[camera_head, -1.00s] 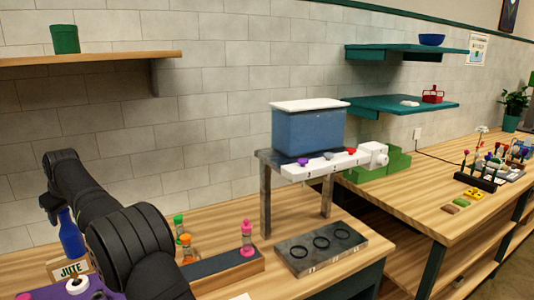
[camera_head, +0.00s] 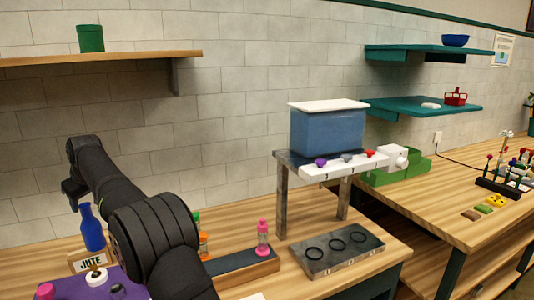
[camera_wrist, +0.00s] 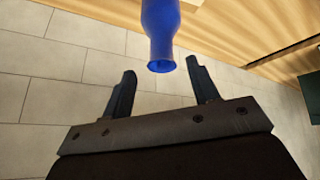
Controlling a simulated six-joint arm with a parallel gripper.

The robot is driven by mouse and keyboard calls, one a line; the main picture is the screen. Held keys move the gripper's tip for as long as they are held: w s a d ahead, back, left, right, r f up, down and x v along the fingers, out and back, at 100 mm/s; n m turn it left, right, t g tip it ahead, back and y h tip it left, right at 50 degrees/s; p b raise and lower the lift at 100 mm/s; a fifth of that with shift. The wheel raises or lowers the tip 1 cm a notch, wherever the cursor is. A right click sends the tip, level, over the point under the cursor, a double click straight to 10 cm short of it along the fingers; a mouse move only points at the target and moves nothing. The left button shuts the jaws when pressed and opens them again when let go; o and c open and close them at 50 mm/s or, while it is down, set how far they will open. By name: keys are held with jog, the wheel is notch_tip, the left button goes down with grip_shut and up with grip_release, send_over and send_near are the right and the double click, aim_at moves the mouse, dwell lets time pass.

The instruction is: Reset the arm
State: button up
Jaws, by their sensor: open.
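My gripper (camera_wrist: 162,82) is open and empty, with its two dark fingers apart in the wrist view. In the head view the gripper (camera_head: 74,190) is a dark shape just above and left of the blue bottle. The blue bottle (camera_head: 92,232) stands upright behind the jute sign. In the wrist view the bottle (camera_wrist: 160,22) appears upside down, its neck and mouth pointing toward the gap between the fingertips. The fingers look clear of it.
A purple mat (camera_head: 75,288) and a jute sign (camera_head: 92,260) lie near the bottle. A wooden block (camera_head: 240,266) with small bottles stands right of my arm. A wooden shelf (camera_head: 110,57) hangs on the wall above. Open wall space lies between.

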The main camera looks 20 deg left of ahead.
jog(key=x, duration=0.3)
jog(key=shift+a+f, duration=0.2)
jog(key=shift+f, duration=0.15)
jog(key=w+d+r, duration=0.7)
jog(key=d+r, duration=0.3)
jog(key=r, duration=0.1)
send_near(86, 206)
jog(key=s+a+f, duration=0.3)
jog(key=s+a, duration=0.1)
jog(key=s, duration=0.1)
jog(key=shift+s+a, duration=0.35)
jog(key=shift+s, duration=0.05)
